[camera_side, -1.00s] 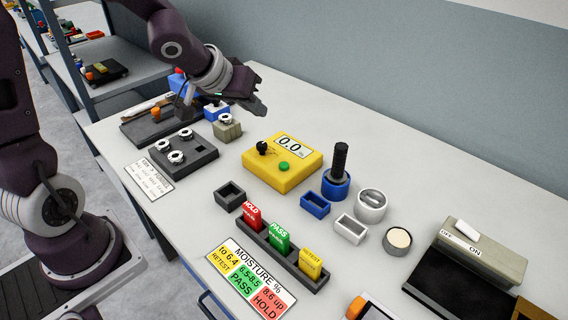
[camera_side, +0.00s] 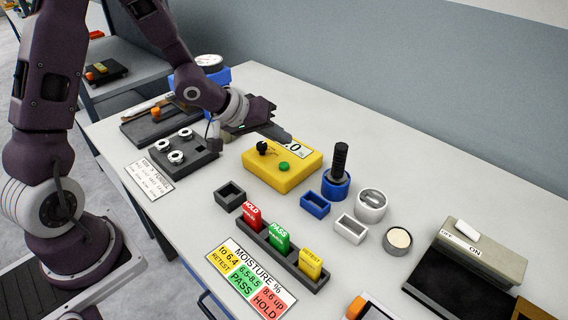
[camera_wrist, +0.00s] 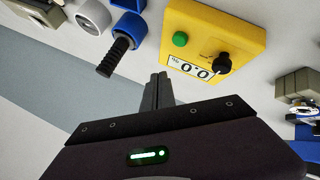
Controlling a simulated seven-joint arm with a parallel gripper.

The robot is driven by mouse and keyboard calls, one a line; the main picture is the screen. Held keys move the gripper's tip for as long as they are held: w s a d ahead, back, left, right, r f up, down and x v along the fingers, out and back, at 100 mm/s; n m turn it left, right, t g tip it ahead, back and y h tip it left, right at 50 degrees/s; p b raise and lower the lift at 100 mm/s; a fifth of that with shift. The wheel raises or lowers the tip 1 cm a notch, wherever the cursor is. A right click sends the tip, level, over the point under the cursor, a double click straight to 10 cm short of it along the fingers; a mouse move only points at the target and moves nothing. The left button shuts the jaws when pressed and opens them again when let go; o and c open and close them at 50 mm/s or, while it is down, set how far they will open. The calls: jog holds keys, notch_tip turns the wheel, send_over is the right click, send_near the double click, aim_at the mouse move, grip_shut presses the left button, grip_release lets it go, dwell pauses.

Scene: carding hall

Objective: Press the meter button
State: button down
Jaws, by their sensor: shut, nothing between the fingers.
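The yellow meter (camera_side: 283,172) sits on the table with a green button (camera_side: 284,166), a black knob (camera_side: 262,147) and a display, which my gripper partly covers in the side view. The wrist view shows the meter (camera_wrist: 240,33) at the upper right, with its green button (camera_wrist: 180,39) and the display (camera_wrist: 190,69) reading 0.0. My gripper (camera_side: 287,138) is shut and empty. In the side view its tip is over the back edge of the meter, behind the button. In the wrist view the shut fingers (camera_wrist: 158,80) point up the picture, below and left of the button.
A black-handled tool (camera_side: 339,160) stands in a blue holder right of the meter. A rack of HOLD, PASS and RETEST tags (camera_side: 279,236) is in front. A dark tray with several white rings (camera_side: 180,155) lies to the left. White bare table lies behind the tool.

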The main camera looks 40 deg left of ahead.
aim_at(280, 165)
jog(key=shift+f, duration=2.25)
jog(key=shift+f, duration=0.4)
jog(key=shift+f, duration=0.45)
dwell(0.6)
jog(key=shift+r, duration=0.85)
jog(key=shift+r, duration=2.5)
jog(key=shift+r, duration=0.1)
